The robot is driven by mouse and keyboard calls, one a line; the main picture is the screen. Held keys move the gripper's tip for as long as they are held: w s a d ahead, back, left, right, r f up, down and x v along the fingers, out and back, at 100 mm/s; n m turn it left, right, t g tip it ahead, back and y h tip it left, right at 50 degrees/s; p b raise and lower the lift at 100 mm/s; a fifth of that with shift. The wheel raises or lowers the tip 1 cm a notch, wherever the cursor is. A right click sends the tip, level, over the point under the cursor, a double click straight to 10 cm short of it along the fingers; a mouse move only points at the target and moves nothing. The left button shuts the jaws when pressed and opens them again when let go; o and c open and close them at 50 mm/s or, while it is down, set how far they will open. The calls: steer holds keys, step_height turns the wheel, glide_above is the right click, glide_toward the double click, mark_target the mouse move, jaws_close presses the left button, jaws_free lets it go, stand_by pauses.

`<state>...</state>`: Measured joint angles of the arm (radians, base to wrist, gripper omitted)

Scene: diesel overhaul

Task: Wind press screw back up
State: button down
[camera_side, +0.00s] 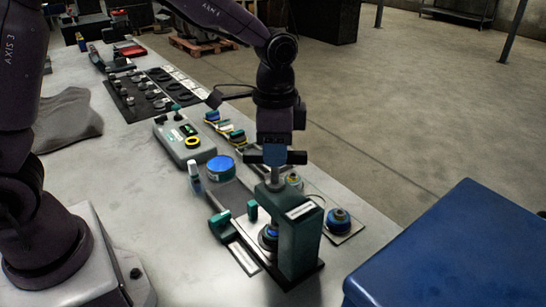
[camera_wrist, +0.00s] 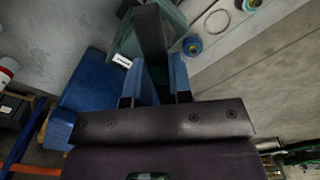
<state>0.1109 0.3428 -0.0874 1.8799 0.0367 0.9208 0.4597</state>
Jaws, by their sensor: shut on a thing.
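The teal press (camera_side: 302,232) stands on a dark base near the table's right edge; its frame also shows in the wrist view (camera_wrist: 127,45). Its grey screw (camera_side: 275,177) rises upright from the top of the frame, with a dark crossbar handle (camera_side: 298,157) on it. My gripper (camera_side: 275,158) points down over the press and is shut on the crossbar handle. In the wrist view, the dark bar (camera_wrist: 152,35) lies between my two blue fingers (camera_wrist: 160,82). A dark and blue round part (camera_side: 268,237) sits under the press, partly hidden by the frame.
A large blue box (camera_side: 455,250) stands off the table at the lower right. A blue-topped part (camera_side: 339,219) sits right of the press. A blue disc (camera_side: 221,166) and a grey-green device (camera_side: 185,142) lie behind-left.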

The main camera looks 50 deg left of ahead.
steer(key=shift+r, duration=0.1)
steer(key=n, duration=0.5)
steer(key=shift+r+n, duration=0.1)
steer(key=shift+n, duration=0.2)
steer(key=c, duration=1)
jaws_free()
steer(key=shift+c, duration=0.2)
steer(key=shift+r, duration=2.75)
